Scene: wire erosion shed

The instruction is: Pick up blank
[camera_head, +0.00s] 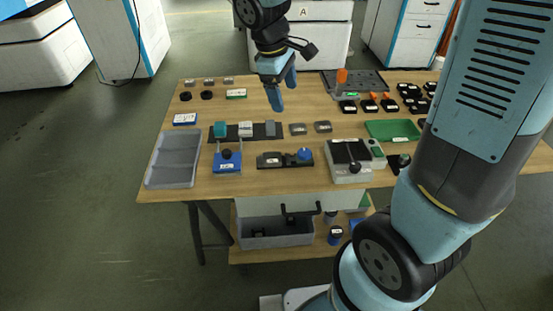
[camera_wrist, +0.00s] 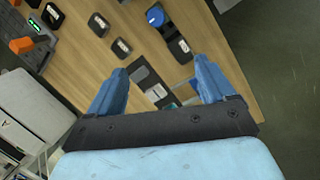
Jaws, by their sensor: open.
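No part is clearly marked as the blank. Small blocks stand on a dark strip on the wooden table: a teal one (camera_head: 221,129), a pale one (camera_head: 246,129) and a grey one (camera_head: 270,128). Two dark grey labelled pieces (camera_head: 298,129) and (camera_head: 323,127) lie right of them. My gripper (camera_head: 284,96) is open and empty above the table, behind the strip in the picture. In the wrist view my gripper (camera_wrist: 160,65) has its fingers spread, with a pale labelled block (camera_wrist: 156,92) on the dark strip between and beyond them. The gripper's body hides part of the table.
A grey divided tray (camera_head: 172,160) is at the table's left. A blue fixture (camera_head: 227,158), a black fixture with a blue knob (camera_head: 272,160) and a grey device (camera_head: 349,174) line the front. A green tray (camera_head: 392,130) and several black pieces are at the right.

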